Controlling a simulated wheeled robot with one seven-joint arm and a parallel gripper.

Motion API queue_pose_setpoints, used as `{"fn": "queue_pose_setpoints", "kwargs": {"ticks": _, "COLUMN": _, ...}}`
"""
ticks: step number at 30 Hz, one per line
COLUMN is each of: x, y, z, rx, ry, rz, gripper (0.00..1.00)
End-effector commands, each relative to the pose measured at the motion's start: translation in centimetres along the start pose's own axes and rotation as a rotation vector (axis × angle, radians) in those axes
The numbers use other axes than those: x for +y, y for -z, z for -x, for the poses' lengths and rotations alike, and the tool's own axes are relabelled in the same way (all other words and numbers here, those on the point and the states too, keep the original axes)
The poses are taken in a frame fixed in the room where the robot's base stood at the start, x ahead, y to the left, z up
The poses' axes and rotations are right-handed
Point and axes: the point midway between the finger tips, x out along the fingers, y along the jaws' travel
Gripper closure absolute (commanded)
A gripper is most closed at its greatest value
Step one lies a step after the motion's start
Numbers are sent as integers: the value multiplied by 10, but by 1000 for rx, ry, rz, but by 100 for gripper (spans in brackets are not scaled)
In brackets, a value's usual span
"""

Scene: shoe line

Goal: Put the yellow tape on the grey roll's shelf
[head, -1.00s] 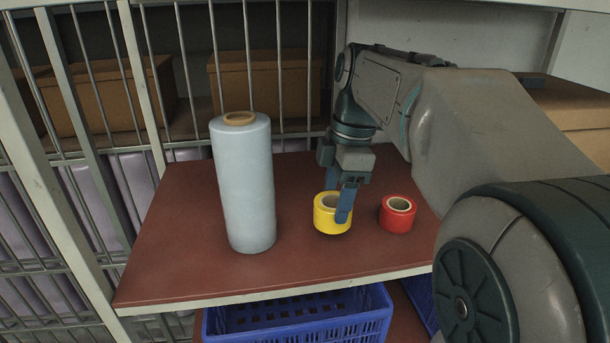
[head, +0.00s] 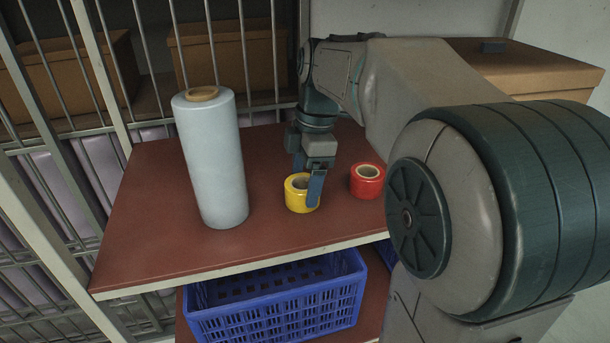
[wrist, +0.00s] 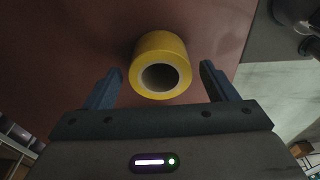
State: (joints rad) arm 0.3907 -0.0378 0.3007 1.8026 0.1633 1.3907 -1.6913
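The yellow tape (head: 294,199) lies flat, hole up, on the red-brown top shelf (head: 150,240). The tall light grey roll (head: 213,160) stands upright on that same shelf, left of the tape. My gripper (head: 307,184) points down at the tape, one finger in front of it and the other mostly hidden. In the wrist view the fingers of my gripper (wrist: 161,70) are spread, one on each side of the yellow tape (wrist: 142,61), with visible gaps and nothing held.
A red tape roll (head: 367,187) sits just right of the yellow tape. A blue crate (head: 275,318) is on the level below. Metal bars and cardboard boxes (head: 230,60) are behind the shelf. Shelf room is free at the front and left.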

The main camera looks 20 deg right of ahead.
Motion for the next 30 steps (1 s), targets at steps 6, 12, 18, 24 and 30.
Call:
{"fn": "queue_pose_setpoints", "kwargs": {"ticks": 6, "x": 0, "y": 0, "z": 0, "rx": 0, "ry": 0, "rz": 0, "gripper": 18}}
{"fn": "queue_pose_setpoints", "kwargs": {"ticks": 12, "x": 1, "y": 1, "z": 8, "rx": 0, "ry": -3, "rz": 1, "gripper": 18}}
{"fn": "queue_pose_setpoints", "kwargs": {"ticks": 18, "x": 1, "y": 1, "z": 40, "rx": -1, "ry": -4, "rz": 1, "gripper": 18}}
{"fn": "queue_pose_setpoints", "kwargs": {"ticks": 24, "x": 1, "y": 1, "z": 67, "rx": 0, "ry": -2, "rz": 1, "gripper": 18}}
{"fn": "queue_pose_setpoints", "kwargs": {"ticks": 30, "x": 0, "y": 1, "z": 78, "rx": 0, "ry": 0, "rz": 1, "gripper": 18}}
